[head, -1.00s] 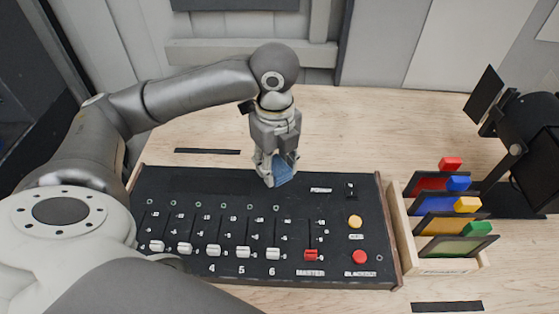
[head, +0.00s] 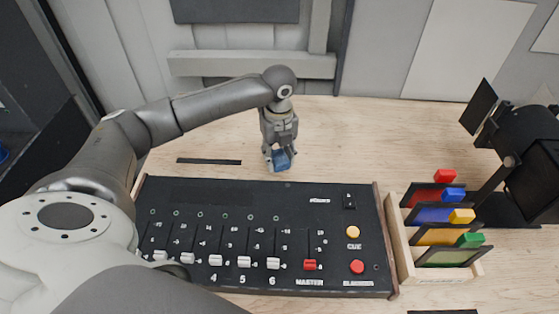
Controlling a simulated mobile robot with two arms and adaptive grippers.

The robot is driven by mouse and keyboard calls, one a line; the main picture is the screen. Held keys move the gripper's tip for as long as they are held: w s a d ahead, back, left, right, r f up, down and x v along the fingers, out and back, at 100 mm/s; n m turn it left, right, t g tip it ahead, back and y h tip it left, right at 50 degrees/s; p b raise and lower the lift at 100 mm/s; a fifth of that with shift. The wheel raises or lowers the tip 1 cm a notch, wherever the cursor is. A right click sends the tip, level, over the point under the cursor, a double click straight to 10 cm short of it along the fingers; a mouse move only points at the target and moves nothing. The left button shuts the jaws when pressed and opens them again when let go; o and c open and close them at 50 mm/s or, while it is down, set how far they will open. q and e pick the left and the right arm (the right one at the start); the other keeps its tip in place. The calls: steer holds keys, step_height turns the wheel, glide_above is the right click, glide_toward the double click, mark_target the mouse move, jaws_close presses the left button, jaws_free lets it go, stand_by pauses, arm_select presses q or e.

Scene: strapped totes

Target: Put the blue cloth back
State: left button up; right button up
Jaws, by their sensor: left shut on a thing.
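The blue cloth (head: 282,160) is a small bundle between the fingertips of my left gripper (head: 280,157). The gripper is shut on it and points down. It shows over the bare wood just behind the back edge of the black control board (head: 230,195). I cannot tell whether the cloth touches the table. My right gripper is not in view.
The board has several white sliders, a red master slider (head: 310,265), a yellow button (head: 352,232) and a red button (head: 357,267). A wooden rack (head: 405,262) with coloured filter frames stands to its right. A black lamp (head: 525,140) stands at the far right. Table behind the board is mostly clear.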

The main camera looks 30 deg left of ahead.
mark_target(279, 150)
arm_select(q)
steer(key=w+f, duration=0.1)
steer(key=a+f, duration=0.1)
steer(key=shift+w+f, duration=0.3)
steer(key=shift+w, duration=0.1)
step_height(279, 150, down, 2)
steer(key=shift+f+p, duration=0.15)
steer(key=shift+p, duration=0.75)
steer(key=shift+f, duration=0.35)
steer(key=shift+f, duration=0.1)
steer(key=o, duration=0.9)
step_height(279, 150, up, 12)
steer(key=b, duration=0.2)
steer(key=shift+f+b, duration=0.2)
steer(key=shift+b, duration=0.2)
steer(key=shift+r, duration=0.35)
